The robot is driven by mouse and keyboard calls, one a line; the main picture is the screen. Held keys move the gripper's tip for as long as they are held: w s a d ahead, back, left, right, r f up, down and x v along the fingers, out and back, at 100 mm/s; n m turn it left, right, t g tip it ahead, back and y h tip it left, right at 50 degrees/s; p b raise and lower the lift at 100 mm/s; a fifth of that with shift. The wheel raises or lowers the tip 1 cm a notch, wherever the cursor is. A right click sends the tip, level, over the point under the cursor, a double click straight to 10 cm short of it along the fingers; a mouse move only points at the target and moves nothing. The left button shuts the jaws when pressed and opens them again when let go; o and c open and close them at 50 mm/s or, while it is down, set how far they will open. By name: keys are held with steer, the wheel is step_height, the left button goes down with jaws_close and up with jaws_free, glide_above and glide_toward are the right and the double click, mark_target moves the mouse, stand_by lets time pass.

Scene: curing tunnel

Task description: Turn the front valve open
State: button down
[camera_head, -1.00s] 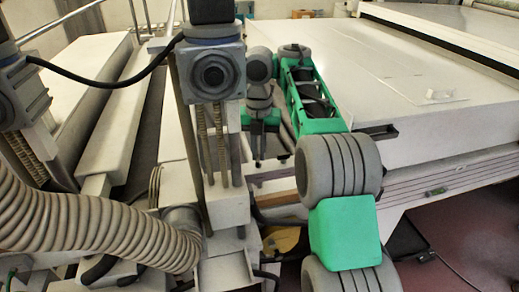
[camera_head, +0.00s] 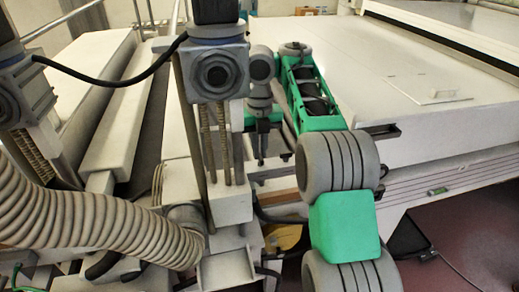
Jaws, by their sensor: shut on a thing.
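My green and grey arm reaches from the bottom right up over the machine, then bends down at a grey wrist beside the upright grey column. My gripper (camera_head: 262,148) hangs at the end of the wrist, just right of the column and in front of the white cabinet. It is small and partly hidden by the column and the arm. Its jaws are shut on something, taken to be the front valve. I cannot make out the valve itself, its handle or its angle.
The column carries a grey block with an octagonal face (camera_head: 218,75). A ribbed hose (camera_head: 90,225) crosses the lower left. The large white cabinet (camera_head: 440,65) fills the right, with a dark bracket (camera_head: 382,131) at its near corner. Open reddish floor (camera_head: 460,235) shows at the lower right.

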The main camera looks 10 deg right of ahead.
mark_target(260, 154)
steer(key=c, duration=1.5)
jaws_free()
steer(key=shift+r, duration=0.1)
step_height(260, 154, up, 8)
steer(key=p, duration=0.6)
steer(key=shift+p, duration=0.35)
steer(key=shift+f, duration=0.2)
steer(key=shift+a, duration=0.1)
